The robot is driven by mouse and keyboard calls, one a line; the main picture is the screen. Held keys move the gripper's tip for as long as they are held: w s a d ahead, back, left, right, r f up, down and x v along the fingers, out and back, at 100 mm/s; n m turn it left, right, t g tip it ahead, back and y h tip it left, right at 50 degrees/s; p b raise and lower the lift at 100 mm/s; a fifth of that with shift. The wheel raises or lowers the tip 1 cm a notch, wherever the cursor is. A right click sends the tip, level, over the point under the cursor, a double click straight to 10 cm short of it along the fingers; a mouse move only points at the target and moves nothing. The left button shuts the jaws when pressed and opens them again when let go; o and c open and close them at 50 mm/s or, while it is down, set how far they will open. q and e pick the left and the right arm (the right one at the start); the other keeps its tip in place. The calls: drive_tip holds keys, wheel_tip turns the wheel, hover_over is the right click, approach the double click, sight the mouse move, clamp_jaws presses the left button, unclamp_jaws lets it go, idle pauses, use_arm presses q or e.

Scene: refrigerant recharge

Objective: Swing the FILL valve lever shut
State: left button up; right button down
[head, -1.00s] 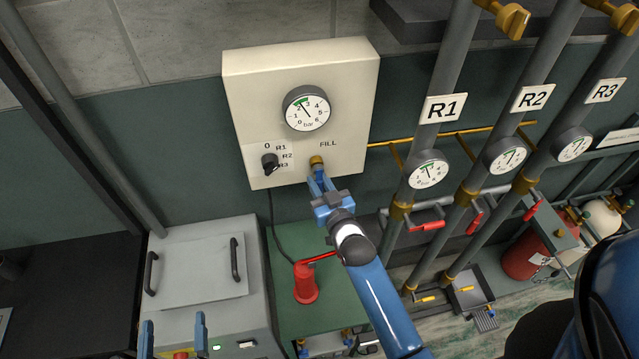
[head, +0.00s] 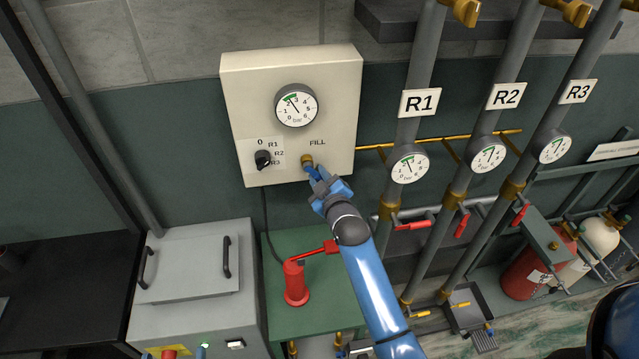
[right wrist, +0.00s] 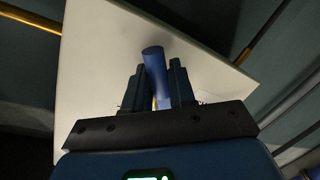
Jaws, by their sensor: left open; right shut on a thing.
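The FILL valve is a brass fitting (head: 307,160) low on the front of the cream panel (head: 340,100), under the FILL label. Its blue lever (head: 312,174) points down and to the right from the fitting. My right gripper (head: 318,183) is shut on the blue lever. In the right wrist view the lever (right wrist: 154,62) is a blue rod between the two dark fingers (right wrist: 162,95). The fingers hide part of the lever. My left gripper (head: 173,356) is at the bottom edge, open, with only its tips barely showing, far below the panel.
A round gauge (head: 296,105) and a black selector knob (head: 262,160) are on the panel. A red hand pump (head: 296,284) stands below on the green bench. Pipes R1, R2 and R3 with gauges (head: 409,164) rise at the right. A grey machine (head: 190,280) stands at lower left.

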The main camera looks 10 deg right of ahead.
sight(323, 159)
drive_tip(key=r+n+p, duration=0.1)
drive_tip(key=n, duration=0.1)
drive_tip(key=d+n+h+p, duration=0.1)
drive_tip(key=n, duration=0.1)
drive_tip(key=shift+r, duration=0.4)
drive_tip(key=n+p, duration=0.1)
drive_tip(key=r+n+h+p, duration=0.1)
drive_tip(key=n, duration=0.1)
drive_tip(key=n+p, duration=0.1)
drive_tip(key=shift+d+r+g+h, duration=0.3)
drive_tip(key=shift+r, duration=0.1)
drive_tip(key=shift+n, duration=0.4)
drive_tip(key=c, duration=1.1)
unclamp_jaws()
drive_tip(key=shift+s, duration=0.55)
drive_tip(key=s+r+b, duration=0.2)
drive_tip(key=s, duration=0.7)
drive_tip(key=shift+s, duration=0.25)
